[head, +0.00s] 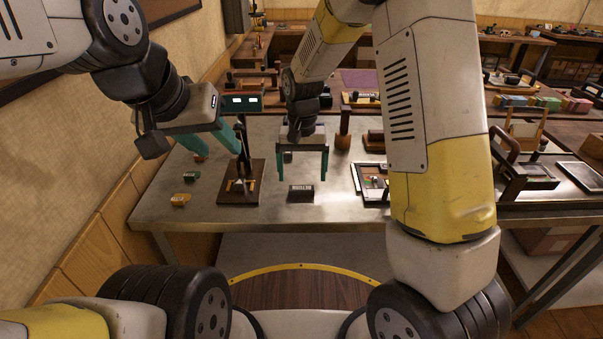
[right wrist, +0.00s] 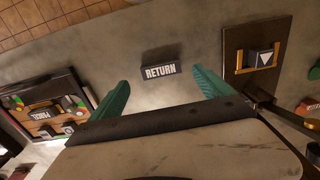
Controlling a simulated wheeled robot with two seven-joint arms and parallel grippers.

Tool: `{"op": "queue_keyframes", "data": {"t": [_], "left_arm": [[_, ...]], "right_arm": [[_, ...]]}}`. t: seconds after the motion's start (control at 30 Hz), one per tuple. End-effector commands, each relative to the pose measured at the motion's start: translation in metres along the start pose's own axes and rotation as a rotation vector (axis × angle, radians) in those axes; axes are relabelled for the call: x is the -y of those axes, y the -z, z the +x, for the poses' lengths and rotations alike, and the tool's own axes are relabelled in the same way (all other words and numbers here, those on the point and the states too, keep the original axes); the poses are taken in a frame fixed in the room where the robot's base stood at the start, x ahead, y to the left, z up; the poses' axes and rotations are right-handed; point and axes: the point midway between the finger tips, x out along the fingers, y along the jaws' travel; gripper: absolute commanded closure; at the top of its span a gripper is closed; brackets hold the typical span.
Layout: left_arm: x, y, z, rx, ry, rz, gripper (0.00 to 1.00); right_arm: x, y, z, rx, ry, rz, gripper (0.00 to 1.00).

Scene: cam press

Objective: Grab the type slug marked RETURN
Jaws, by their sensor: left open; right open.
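The type slug marked RETURN (head: 301,192) is a small dark block with white lettering, lying on the grey metal table. It shows clearly in the right wrist view (right wrist: 160,71), ahead of the fingertips and between their lines. My right gripper (head: 302,176) is open and empty just above and behind the slug, its green fingers pointing down; they also show in the right wrist view (right wrist: 158,85). My left gripper (head: 222,155) is open near the wooden press (head: 223,196), left of the slug.
A framed tray (head: 357,180) with slugs stands right of the RETURN slug, partly behind my right arm. The table around the RETURN slug is clear.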

Motion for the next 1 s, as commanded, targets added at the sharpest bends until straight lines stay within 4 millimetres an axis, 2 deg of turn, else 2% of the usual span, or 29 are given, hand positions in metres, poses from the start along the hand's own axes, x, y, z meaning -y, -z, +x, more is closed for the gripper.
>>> {"op": "queue_keyframes", "data": {"t": [0.1,0.23,0.57,1.0], "left_arm": [[0.000,0.000,0.000,0.000,0.000,0.000,0.56],[0.000,0.000,0.000,0.000,0.000,0.000,0.56],[0.000,0.000,0.000,0.000,0.000,0.000,0.56],[0.000,0.000,0.000,0.000,0.000,0.000,0.56]], "right_arm": [[0.001,-0.001,0.020,0.003,-0.001,0.000,0.09],[0.001,0.000,0.036,0.002,-0.001,0.001,0.09],[0.002,0.000,0.043,-0.002,0.001,0.000,0.11],[0.002,0.000,0.042,-0.002,0.001,0.000,0.97]]}}
